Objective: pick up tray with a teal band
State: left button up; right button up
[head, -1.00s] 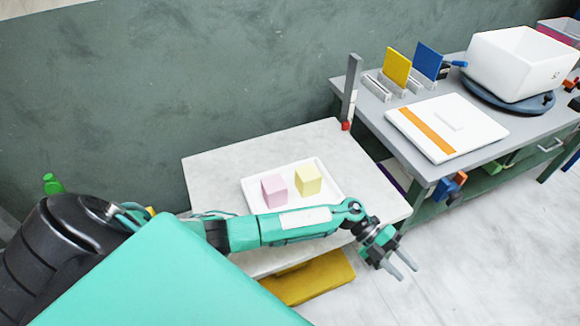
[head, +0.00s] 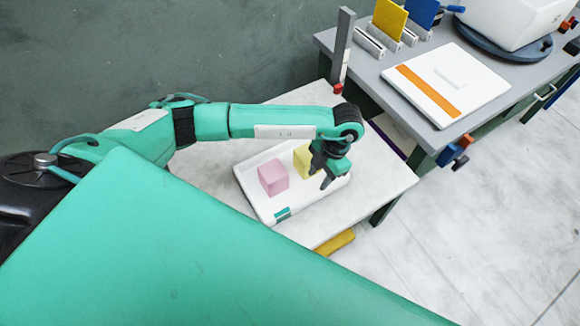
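The white tray (head: 246,187) with a teal band (head: 283,213) on its near edge lies on the pale table. A pink block (head: 273,178) and a yellow block (head: 301,160) sit in it. My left gripper (head: 320,179) points down over the right part of the tray, beside the yellow block and partly hiding it. Its fingers look apart with nothing between them. Whether the fingertips touch the tray cannot be told. My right gripper is not in view.
The pale table (head: 383,181) has bare room right of the tray. A grey bench (head: 388,107) at the right holds a white board with an orange band (head: 490,83), a blue and a yellow panel (head: 390,20) and a white bin (head: 510,22). A grey post (head: 342,50) stands at the table's back.

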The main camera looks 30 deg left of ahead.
aim_at(310, 197)
pick_arm(q)
jog(key=x, duration=0.2)
jog(key=shift+s+a+f, duration=0.1)
jog(key=shift+f, duration=0.3)
jog(key=shift+s+f+p, duration=0.4)
jog(key=shift+f+p, duration=0.25)
jog(key=shift+f, duration=0.15)
jog(key=x, duration=0.1)
jog(key=p+x, duration=0.1)
jog(key=x, duration=0.1)
jog(key=shift+s+f, duration=0.25)
jog(key=shift+s, duration=0.05)
jog(key=shift+f, duration=0.4)
grip_shut()
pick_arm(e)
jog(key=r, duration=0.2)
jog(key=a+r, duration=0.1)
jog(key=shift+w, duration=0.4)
